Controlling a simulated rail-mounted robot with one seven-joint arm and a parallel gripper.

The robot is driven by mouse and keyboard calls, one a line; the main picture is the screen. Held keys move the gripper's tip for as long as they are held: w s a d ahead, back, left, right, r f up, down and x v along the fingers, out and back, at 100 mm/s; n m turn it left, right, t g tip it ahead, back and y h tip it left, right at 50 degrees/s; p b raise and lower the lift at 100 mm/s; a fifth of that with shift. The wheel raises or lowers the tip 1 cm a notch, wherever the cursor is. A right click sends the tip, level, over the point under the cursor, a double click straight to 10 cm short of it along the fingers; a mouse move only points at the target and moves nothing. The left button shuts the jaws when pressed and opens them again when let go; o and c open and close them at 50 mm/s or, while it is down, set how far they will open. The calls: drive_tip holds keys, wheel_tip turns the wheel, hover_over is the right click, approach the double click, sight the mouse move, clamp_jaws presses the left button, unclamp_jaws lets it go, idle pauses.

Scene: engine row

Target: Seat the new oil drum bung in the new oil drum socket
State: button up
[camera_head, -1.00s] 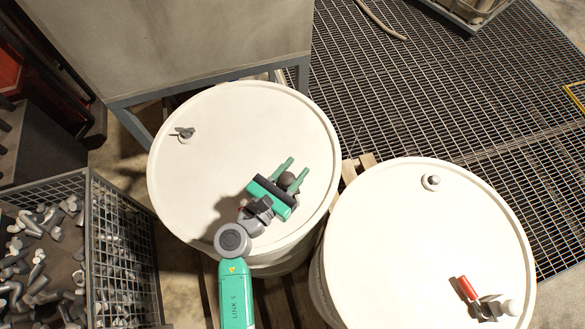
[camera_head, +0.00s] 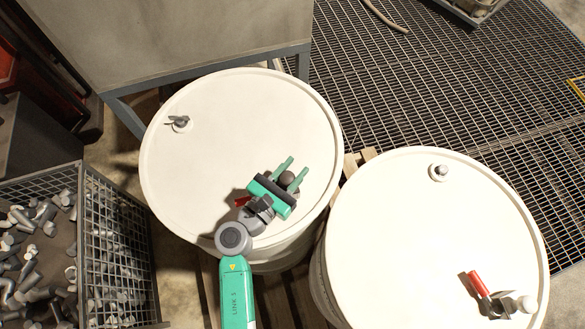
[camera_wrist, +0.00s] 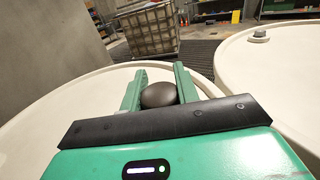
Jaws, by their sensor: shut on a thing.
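My gripper (camera_head: 296,167) is over the lid of the left white drum (camera_head: 240,110), its fingers pointing to the upper right. It is shut on a dark round knob, probably the bung (camera_head: 287,178), which also shows between the fingers in the wrist view (camera_wrist: 158,95). The knob's lower part is hidden, so I cannot tell whether it touches the lid. A small fitting (camera_head: 180,122) sits at the left drum's far-left edge. The right white drum (camera_head: 400,230) has a round grey plug (camera_head: 440,171) in its lid. Which drum is the new one is unclear.
A red-handled fitting (camera_head: 478,283) stands near the right drum's front edge. A red piece (camera_head: 242,201) shows beside my wrist. A wire crate (camera_head: 118,240) of grey parts is at left. A large grey box (camera_head: 190,40) stands behind; grating (camera_head: 440,90) lies beyond.

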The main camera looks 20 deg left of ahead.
drive_tip(key=o, duration=1.1)
drive_tip(key=v, duration=0.8)
drive_tip(key=shift+w, duration=0.1)
drive_tip(key=shift+r, duration=0.1)
